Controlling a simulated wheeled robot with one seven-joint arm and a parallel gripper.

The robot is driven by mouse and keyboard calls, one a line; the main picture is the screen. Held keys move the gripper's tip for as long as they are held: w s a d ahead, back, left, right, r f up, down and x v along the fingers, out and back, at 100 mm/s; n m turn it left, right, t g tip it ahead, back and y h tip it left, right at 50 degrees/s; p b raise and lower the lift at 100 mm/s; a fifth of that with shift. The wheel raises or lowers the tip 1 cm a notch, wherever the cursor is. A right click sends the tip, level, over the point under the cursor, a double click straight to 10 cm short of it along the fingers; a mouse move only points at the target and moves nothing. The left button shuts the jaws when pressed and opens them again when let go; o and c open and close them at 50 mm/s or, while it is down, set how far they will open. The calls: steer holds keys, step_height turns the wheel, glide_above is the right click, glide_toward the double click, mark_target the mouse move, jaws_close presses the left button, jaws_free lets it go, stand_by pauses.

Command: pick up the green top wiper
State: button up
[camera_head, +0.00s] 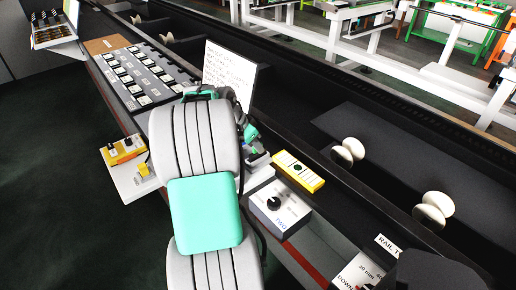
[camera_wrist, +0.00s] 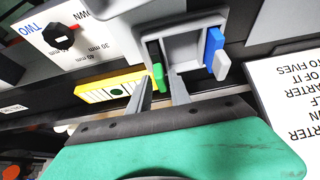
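In the wrist view, a small green-topped piece (camera_wrist: 158,78), which looks like the green top wiper, sits at the left side of a grey holder (camera_wrist: 190,47). My gripper (camera_wrist: 162,82) is open, its two dark grey fingers pointing at the holder. The green top shows between the fingertips, close to the left finger, with a gap to the right one. I cannot tell whether the left finger touches it. In the head view my arm covers most of the holder, the wiper and the fingers.
A blue-topped piece (camera_wrist: 214,40) stands at the holder's right side. A yellow block (camera_head: 298,171) and a white dial box (camera_head: 277,207) lie to the right of my arm. A white text sign (camera_head: 229,73) stands behind it. A switch panel (camera_head: 140,75) lies left.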

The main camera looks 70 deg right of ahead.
jaws_close()
stand_by(0.3)
stand_by(0.8)
step_height(320, 180, up, 10)
steer(key=p, duration=0.6)
